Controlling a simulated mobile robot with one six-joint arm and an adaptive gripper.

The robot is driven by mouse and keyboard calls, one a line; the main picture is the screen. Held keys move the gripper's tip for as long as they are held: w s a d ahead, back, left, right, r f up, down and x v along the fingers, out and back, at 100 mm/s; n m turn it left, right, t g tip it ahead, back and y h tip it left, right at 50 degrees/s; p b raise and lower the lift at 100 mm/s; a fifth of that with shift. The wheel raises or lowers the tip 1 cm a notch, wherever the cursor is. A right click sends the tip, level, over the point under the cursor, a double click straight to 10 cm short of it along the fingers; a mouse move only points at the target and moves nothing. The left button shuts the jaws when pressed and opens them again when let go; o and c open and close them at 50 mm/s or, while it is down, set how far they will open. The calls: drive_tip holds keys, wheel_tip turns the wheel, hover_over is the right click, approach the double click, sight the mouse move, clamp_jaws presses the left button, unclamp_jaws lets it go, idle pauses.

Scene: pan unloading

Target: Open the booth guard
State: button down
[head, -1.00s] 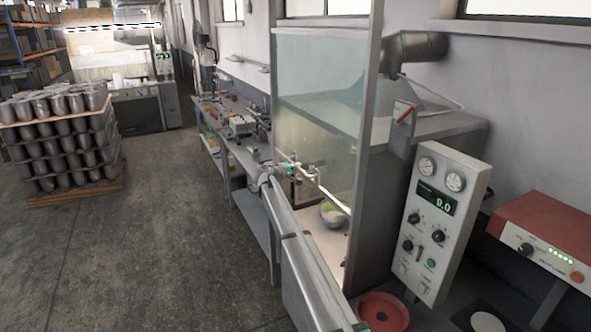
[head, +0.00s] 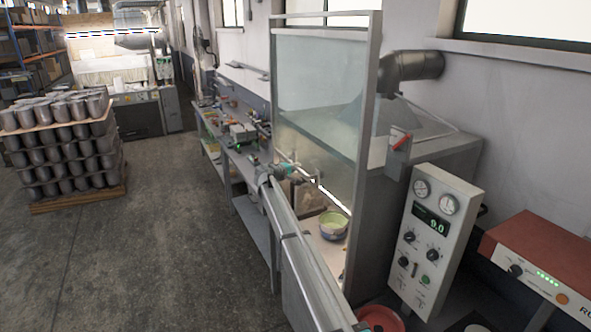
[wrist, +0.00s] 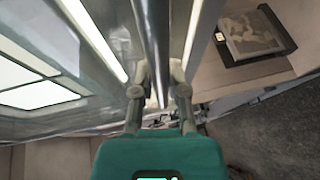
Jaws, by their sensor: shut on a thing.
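The booth guard (head: 318,95) is a clear glass panel in a grey metal frame on the front of the booth. It is partly raised, with an open gap below its lower edge. My gripper (head: 308,178) is at that lower edge, at the far end of my outstretched arm. In the wrist view, the fingers of my gripper (wrist: 158,95) close on either side of a metal bar of the guard (wrist: 152,45). The fingertips are partly hidden by the bar.
A control panel (head: 434,240) and a red-topped unit (head: 550,250) are on the right. A workbench (head: 232,150) runs behind.

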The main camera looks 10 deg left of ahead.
drive_tip(key=c, duration=0.6)
unclamp_jaws()
drive_tip(key=shift+c, duration=0.2)
drive_tip(key=shift+f, duration=0.2)
wheel_tip(320, 180, down, 30)
drive_tip(key=b, duration=3)
drive_tip(key=p+v, duration=0.2)
drive_tip(key=v, duration=1.4)
idle(1.5)
